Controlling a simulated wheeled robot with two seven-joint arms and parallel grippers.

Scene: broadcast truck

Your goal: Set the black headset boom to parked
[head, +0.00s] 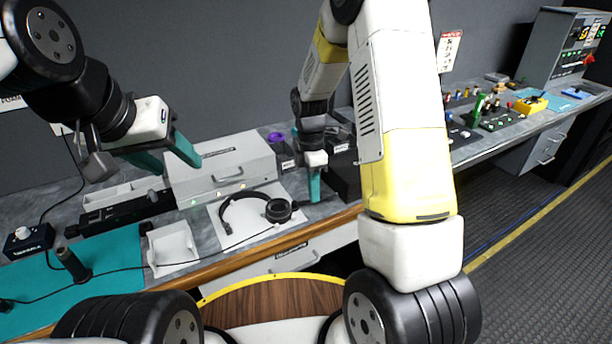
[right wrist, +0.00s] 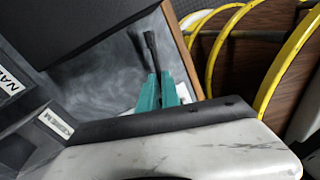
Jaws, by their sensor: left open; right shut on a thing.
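The black headset (head: 232,204) lies on a white sheet (head: 300,221) on the bench, its headband arching left and an earcup (head: 278,210) at the right. My right gripper (head: 314,199) is just right of that earcup, pointing down. In the right wrist view its teal fingers (right wrist: 160,94) are shut on a thin black stick with a thicker end, which looks like the headset boom (right wrist: 150,45). The rest of the headset is hidden there by the gripper body. My left gripper (head: 168,163) is open and empty, raised above the bench left of the headset.
A grey drawer box (head: 222,172) stands behind the headset. A white tray (head: 173,247) is to its left, with a cable running across. A teal mat (head: 95,262) covers the bench at left. The wooden front edge (head: 330,223) runs close to the right gripper. A control console stands far right.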

